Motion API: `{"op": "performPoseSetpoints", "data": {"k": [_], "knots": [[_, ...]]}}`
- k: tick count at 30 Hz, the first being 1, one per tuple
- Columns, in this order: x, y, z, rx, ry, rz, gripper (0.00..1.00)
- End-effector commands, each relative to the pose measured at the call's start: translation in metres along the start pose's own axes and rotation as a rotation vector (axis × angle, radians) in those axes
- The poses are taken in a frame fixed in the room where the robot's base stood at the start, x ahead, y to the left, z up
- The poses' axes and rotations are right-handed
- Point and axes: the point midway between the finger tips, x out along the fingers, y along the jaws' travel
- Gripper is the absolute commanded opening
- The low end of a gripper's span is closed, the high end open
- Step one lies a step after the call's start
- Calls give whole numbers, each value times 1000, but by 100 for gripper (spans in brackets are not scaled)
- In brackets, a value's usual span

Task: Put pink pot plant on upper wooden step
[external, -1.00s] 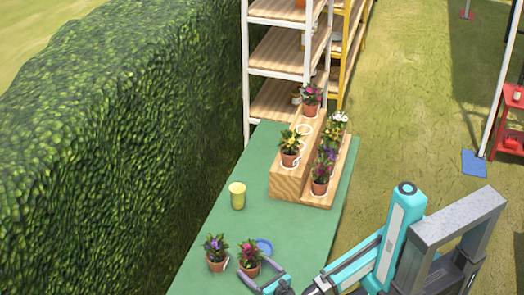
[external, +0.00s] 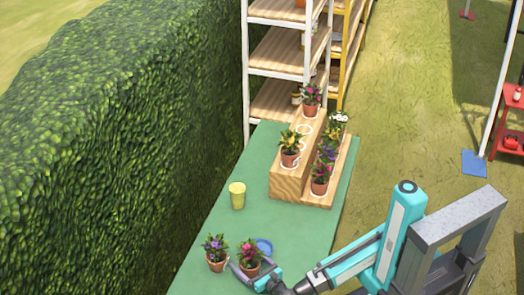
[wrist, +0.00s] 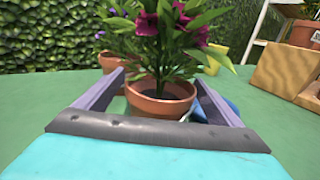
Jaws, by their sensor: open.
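The pink pot plant (external: 250,258) stands upright on the green table at its near end. It is a terracotta pot with magenta flowers and also fills the middle of the wrist view (wrist: 160,101). My gripper (external: 248,271) is open, with one finger on each side of this pot; I cannot tell whether they touch it. The fingers (wrist: 160,92) also show in the wrist view. The wooden step stand (external: 291,184) is at the far end of the table. Its upper step holds a yellow-flowered pot (external: 290,158) and a pink-flowered pot (external: 311,108), with white rings between them.
A purple-flowered pot (external: 216,262) stands just left of the pink one. A blue saucer (external: 265,246) lies right behind it. A yellow cup (external: 237,196) stands mid-table. Several pots fill the lower step. A hedge (external: 110,150) borders the left.

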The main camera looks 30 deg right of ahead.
Motion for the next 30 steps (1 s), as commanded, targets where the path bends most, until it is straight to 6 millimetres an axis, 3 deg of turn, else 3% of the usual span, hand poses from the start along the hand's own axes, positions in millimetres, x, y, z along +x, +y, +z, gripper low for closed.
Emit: {"op": "performPoseSetpoints", "data": {"k": [6,23,26,30], "knots": [[18,0,0,0,0,-1,89],[19,0,0,0,1,0,89],[19,0,0,0,1,0,77],[19,0,0,0,1,0,53]]}}
